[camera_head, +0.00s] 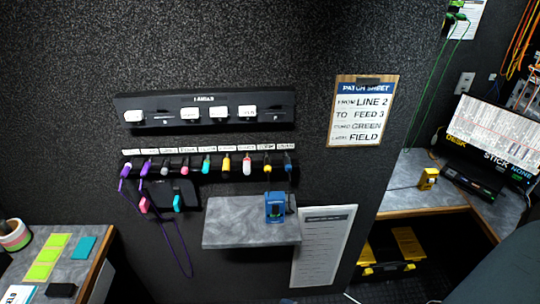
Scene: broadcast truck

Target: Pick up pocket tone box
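No label names the pocket tone box clearly. A small blue handheld box (275,208) stands upright on the small grey wall shelf (235,228), near its right end. A small yellow box (428,178) stands on the grey desk at the right. I cannot tell for certain which of the two is the tone box. Neither of my grippers is in view, and nothing touches either box.
Several coloured plugs hang in a row (208,164) above the shelf, with a purple cable looping down at the left. A patch sheet (362,110) is on the wall. A black and yellow case (388,252) sits below the right desk. A dark rounded shape (505,272) fills the lower right corner.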

